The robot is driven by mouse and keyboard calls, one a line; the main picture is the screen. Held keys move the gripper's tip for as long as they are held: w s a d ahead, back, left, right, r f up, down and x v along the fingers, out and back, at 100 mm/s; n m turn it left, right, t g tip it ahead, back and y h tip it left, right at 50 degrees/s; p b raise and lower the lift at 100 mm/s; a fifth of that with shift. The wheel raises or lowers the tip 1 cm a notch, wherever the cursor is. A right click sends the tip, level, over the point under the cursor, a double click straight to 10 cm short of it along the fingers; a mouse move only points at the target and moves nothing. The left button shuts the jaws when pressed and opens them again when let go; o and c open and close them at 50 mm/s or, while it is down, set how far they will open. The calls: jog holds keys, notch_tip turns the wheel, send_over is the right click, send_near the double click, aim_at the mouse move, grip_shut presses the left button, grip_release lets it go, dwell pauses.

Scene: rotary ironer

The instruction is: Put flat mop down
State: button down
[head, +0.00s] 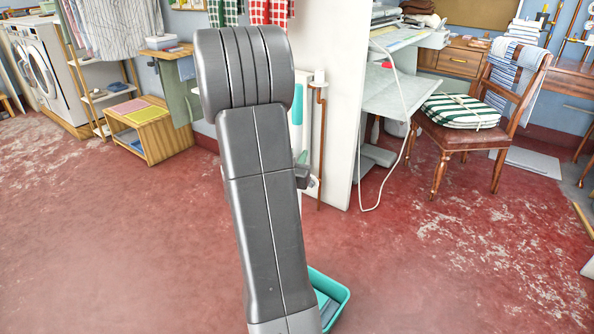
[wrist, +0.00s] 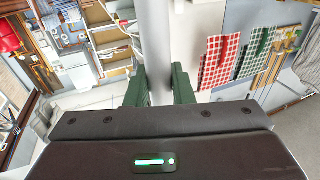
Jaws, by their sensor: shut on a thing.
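My gripper (wrist: 159,84) is shut on the pale grey pole of the flat mop (wrist: 155,40). In the wrist view the pole runs up between the two dark green fingers. In the head view my arm hides most of the gripper and mop. A teal upright piece (head: 297,105) shows at the arm's right edge; I cannot tell whether it is the mop's grip. Low in the picture, a teal tray-like container (head: 342,296) stands on the floor with something blue-grey in it, partly behind my arm. Whether that is the mop's head I cannot tell.
A white panel (head: 345,100) stands just behind my arm, with a thin brown stand (head: 319,140) beside it. A chair with a striped cushion (head: 460,111) is at right. A low wooden bench (head: 150,130) is at left. The red floor (head: 120,250) is open at left and right.

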jog(key=shift+f, duration=1.2)
jog(key=shift+b, duration=0.3)
jog(key=shift+f, duration=0.2)
jog(key=c, duration=1.3)
grip_release()
jog(key=shift+o, duration=0.2)
jog(key=p+v, duration=0.1)
jog(key=v, duration=1.1)
jog(key=shift+r, duration=0.15)
jog(key=shift+w+a, duration=0.1)
